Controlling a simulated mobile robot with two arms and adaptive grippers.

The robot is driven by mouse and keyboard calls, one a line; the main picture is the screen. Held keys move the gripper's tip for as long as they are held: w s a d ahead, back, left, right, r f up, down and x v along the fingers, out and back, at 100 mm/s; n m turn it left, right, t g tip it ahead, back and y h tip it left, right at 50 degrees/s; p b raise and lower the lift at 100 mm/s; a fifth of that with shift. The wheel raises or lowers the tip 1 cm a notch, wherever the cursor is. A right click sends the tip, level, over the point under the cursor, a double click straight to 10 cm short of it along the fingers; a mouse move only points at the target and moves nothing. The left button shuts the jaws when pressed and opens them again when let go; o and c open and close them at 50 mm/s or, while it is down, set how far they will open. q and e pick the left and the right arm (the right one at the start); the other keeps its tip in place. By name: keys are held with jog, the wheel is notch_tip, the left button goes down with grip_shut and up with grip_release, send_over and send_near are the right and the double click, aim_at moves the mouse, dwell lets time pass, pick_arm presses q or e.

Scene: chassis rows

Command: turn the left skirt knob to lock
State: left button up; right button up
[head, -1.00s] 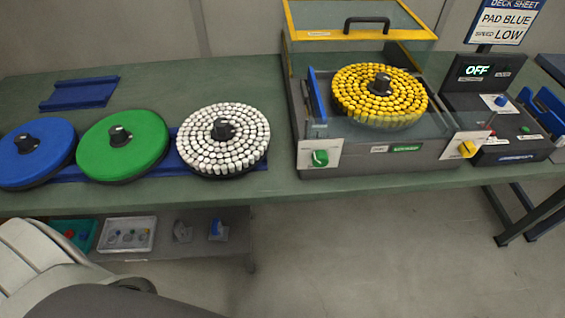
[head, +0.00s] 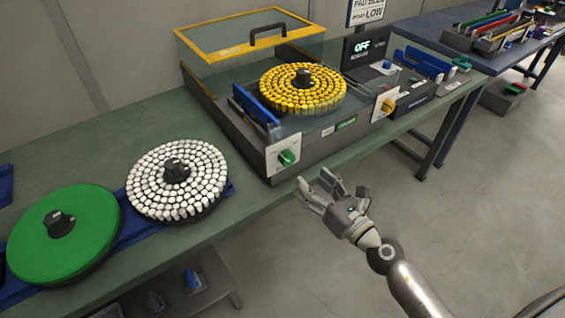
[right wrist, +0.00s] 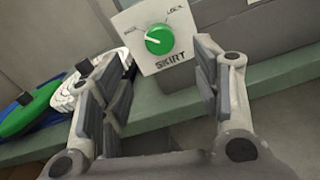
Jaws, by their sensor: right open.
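The left skirt knob (head: 287,158) is green on a white plate (head: 283,154) at the front left corner of the grey machine (head: 318,142). In the right wrist view the green knob (right wrist: 159,39) shows between and beyond my fingers, with the word SKIRT below it and small labels above. Its pointer aims up and left, toward the left label. My right gripper (head: 318,187) is open and empty, in front of the table edge, a little right of and below the knob, apart from it. The right wrist view shows its spread fingers (right wrist: 161,85). My left gripper is out of view.
A yellow knob (head: 389,106) sits on the machine's front right. The yellow-framed lid (head: 226,49) stands open behind the yellow-topped disc (head: 303,88). A white-topped disc (head: 152,187) and a green disc (head: 98,232) lie left on the table.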

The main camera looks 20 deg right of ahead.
aim_at(290, 161)
jog(key=p+x, duration=0.1)
jog(key=x, duration=0.8)
jog(key=shift+w+a+p, duration=0.15)
jog(key=shift+w+p, duration=0.1)
jog(key=shift+p, duration=0.05)
jog(key=c, duration=1)
